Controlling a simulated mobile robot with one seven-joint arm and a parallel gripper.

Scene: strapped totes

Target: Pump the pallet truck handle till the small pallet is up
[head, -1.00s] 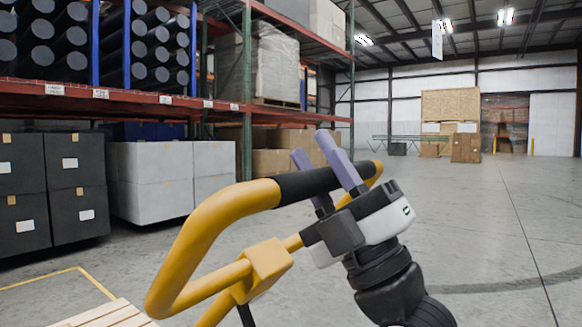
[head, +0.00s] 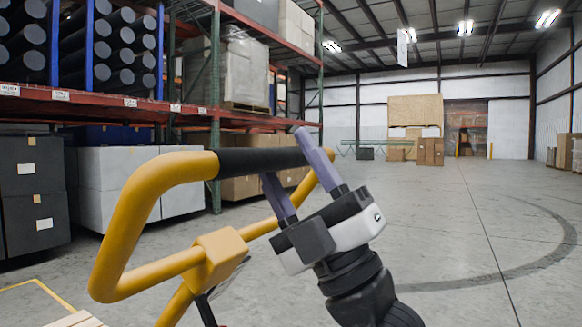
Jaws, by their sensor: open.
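The pallet truck handle (head: 140,215) is a yellow tube loop with a black grip (head: 245,161) along its top bar, in the middle left of the head view. My gripper (head: 283,154) comes from the lower right with two purple fingers. One finger lies across the right part of the top bar and the other shows just below it, so the bar appears to lie between them. The jaws are open; whether a finger touches the bar I cannot tell. Only a corner of a wooden pallet (head: 76,320) shows at the bottom left. Its height off the floor is not visible.
Open concrete floor (head: 470,215) lies to the right. Brown boxes (head: 430,152) stand far back near the wall.

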